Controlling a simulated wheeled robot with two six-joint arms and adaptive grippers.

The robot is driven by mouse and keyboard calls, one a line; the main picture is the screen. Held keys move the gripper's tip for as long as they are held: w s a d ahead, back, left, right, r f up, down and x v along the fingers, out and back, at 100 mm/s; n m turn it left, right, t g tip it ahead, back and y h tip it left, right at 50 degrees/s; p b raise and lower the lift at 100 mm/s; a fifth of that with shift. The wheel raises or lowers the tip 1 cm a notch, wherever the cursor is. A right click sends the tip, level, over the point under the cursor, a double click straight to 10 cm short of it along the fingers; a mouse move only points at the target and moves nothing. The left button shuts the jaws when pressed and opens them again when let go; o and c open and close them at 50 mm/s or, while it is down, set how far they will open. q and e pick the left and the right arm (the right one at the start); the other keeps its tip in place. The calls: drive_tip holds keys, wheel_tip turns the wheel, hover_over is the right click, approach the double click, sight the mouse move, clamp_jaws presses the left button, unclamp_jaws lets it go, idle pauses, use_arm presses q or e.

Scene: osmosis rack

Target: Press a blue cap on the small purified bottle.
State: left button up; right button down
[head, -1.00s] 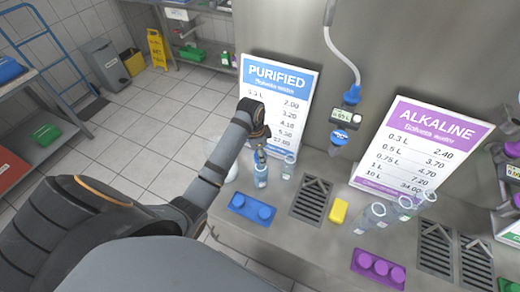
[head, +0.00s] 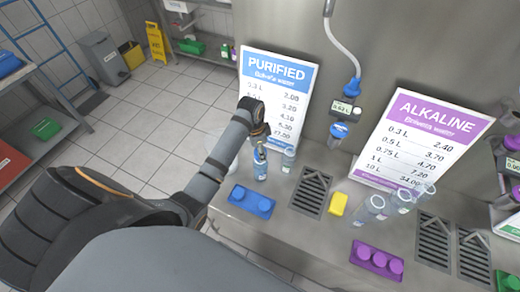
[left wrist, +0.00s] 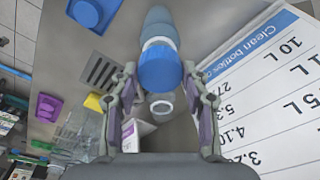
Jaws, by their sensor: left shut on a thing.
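The small bottle (head: 260,170), clear with a bluish tint and a white label, stands upright on the steel counter in front of the purified sign. My left gripper (head: 261,143) points down at its top. In the left wrist view my left gripper (left wrist: 160,72) is shut on a blue cap (left wrist: 160,72). The cap lines up with the white neck ring (left wrist: 160,43) of the bottle (left wrist: 159,22). Whether the cap is fully seated cannot be told. A blue cap holder (head: 251,201) sits left of the drain grate. My right gripper is not in view.
Another clear bottle (head: 289,159) stands close right of the capped one. The purified sign (head: 275,92) stands behind.

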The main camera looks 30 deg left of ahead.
use_arm(q)
drive_tip(key=shift+f, duration=0.25)
idle(0.7)
drive_tip(key=shift+f, duration=0.35)
drive_tip(key=shift+o, duration=0.8)
drive_tip(key=c, duration=0.6)
drive_tip(key=shift+f, duration=0.4)
drive_tip(key=shift+s+f, duration=0.15)
